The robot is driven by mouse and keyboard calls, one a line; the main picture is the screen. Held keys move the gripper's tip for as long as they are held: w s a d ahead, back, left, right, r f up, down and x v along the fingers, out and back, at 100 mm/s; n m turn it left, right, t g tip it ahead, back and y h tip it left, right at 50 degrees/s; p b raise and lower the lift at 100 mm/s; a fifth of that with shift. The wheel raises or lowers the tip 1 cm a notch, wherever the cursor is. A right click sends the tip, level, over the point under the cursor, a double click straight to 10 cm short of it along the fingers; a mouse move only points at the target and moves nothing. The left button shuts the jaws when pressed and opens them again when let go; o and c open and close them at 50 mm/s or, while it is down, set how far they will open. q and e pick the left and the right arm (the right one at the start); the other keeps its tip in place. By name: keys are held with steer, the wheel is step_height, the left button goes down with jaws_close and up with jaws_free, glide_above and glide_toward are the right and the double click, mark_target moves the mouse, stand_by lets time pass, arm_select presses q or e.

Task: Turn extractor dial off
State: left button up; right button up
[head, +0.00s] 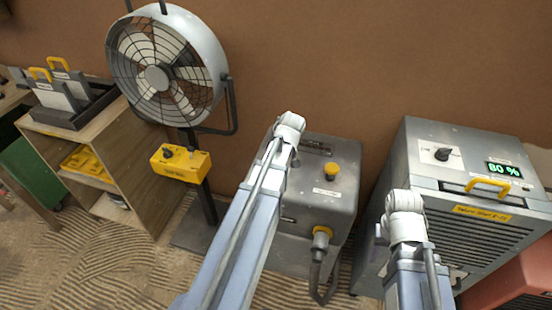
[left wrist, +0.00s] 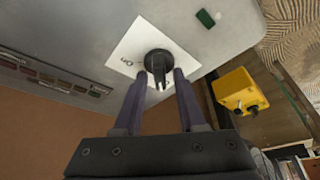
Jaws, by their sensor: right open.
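In the left wrist view the dial (left wrist: 158,62) is a round black knob with a narrow grip bar, on a white label plate (left wrist: 122,50). "On" reads upside down to its left; a second word is partly hidden. My left gripper (left wrist: 161,74) is open, its fingertips either side of the bar with small gaps showing. The grey metal machine bearing the plate appears to be the middle box (head: 338,195) in the head view. There my left arm hides the dial and left gripper. My right gripper (head: 457,277) is mostly hidden behind its arm, low before the right-hand grey unit.
The fan stands left, its yellow control box (head: 181,163) also in the left wrist view (left wrist: 238,90). The grey unit (head: 440,180) at right has its own black knob and a green "80 %" display. A wooden shelf (head: 148,180) stands far left. A hose hangs before the middle box.

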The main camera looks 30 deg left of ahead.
arm_select(q)
steer(key=shift+o, duration=0.5)
steer(key=shift+r, duration=0.15)
arm_select(e)
steer(key=shift+r, duration=0.15)
arm_select(q)
steer(key=p+v, duration=0.7)
steer(key=shift+d+r, duration=0.15)
steer(key=shift+r, duration=0.05)
arm_select(e)
step_height(320, 180, up, 7)
arm_select(q)
steer(key=shift+s, duration=0.1)
